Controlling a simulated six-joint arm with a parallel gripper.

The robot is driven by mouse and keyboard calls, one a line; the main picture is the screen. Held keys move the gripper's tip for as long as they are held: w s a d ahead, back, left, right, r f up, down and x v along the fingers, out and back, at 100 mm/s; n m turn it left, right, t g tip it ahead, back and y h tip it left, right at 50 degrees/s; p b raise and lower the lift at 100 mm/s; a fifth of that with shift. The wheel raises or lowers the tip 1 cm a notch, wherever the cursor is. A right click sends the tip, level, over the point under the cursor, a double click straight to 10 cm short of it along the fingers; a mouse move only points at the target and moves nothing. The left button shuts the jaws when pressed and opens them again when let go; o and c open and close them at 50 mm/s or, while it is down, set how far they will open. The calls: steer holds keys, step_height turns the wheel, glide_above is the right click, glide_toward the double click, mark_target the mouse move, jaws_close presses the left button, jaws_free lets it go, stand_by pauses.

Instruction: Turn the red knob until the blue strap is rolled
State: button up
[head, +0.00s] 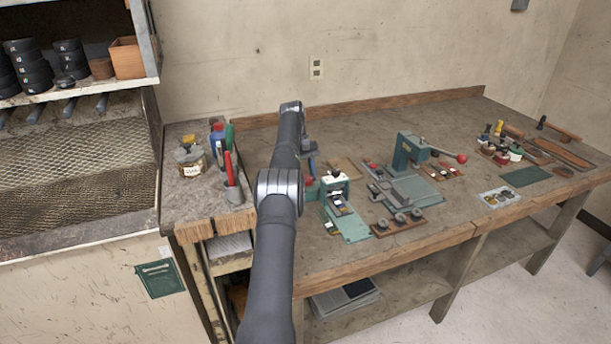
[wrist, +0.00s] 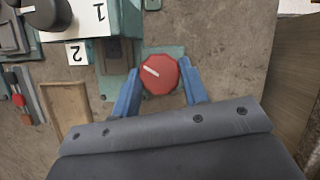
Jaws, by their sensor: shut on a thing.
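The red knob (wrist: 160,74), round with faceted edges and a white line across its face, sits between the two blue fingers of my gripper (wrist: 159,77) in the wrist view. My gripper is shut on it, one finger on each side. In the head view a bit of the knob (head: 309,182) shows beside the green machine (head: 333,184), partly hidden by my arm. I cannot make out the blue strap clearly in either view.
A green press with a red-ball lever (head: 403,152) stands to the right on the wooden bench. A cup of tools (head: 234,193) stands left of my arm. A wooden strip with black knobs (head: 400,226) lies near the front edge. A pale tray (head: 500,197) sits farther right.

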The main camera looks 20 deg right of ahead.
steer(key=o, duration=1)
steer(key=shift+c, duration=0.2)
